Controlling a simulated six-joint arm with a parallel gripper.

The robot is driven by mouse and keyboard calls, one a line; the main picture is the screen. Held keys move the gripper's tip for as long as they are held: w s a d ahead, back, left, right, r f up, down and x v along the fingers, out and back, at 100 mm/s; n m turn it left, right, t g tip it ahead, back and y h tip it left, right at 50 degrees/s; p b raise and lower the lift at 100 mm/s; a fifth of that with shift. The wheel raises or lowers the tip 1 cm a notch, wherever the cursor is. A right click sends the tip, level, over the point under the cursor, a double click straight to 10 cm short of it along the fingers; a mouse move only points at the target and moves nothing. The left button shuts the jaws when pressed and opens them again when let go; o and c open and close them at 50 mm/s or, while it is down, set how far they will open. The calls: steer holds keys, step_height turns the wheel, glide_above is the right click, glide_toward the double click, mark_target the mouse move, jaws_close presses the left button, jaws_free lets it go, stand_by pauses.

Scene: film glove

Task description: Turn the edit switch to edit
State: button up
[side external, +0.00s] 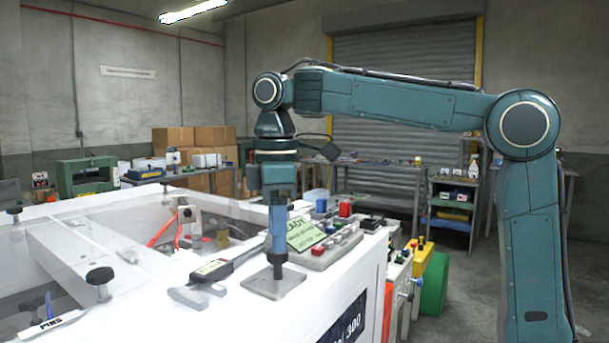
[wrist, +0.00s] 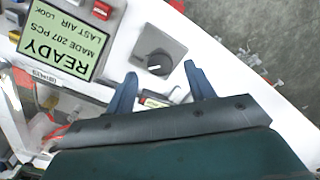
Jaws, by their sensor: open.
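The switch is a black rotary knob (wrist: 158,62) with a white pointer mark on a grey square plate (wrist: 168,45). The plate also shows in the side view (side external: 262,285), on the front corner of the white machine top. No edit lettering is readable on it. My gripper (side external: 278,244) points straight down over the plate, its tips close above or at the knob. In the wrist view my gripper (wrist: 159,70) is open, with one blue finger left and one right of the knob. I cannot tell whether the fingers touch it.
A green display (wrist: 62,42) reading READY stands beside the switch, on a panel with red and black buttons (side external: 340,245). A dark handheld device (side external: 213,270) lies left of the plate. Black knobs (side external: 99,276) stick up from the machine frame. The machine's edge is close.

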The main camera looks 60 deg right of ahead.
step_height(320, 180, up, 11)
stand_by(0.8)
steer(key=shift+s, duration=0.1)
stand_by(0.4)
steer(key=s+d+f+m+t, duration=0.2)
steer(key=s+d+f+m, duration=0.1)
steer(key=s+f, duration=0.6)
steer(key=s+d+f+m+t, duration=0.3)
steer(key=s+f+m, duration=0.2)
steer(key=s+f, duration=0.4)
step_height(320, 180, down, 5)
steer(key=shift+s+m+t, duration=0.2)
steer(key=shift+m+t, duration=0.1)
steer(key=shift+m, duration=0.1)
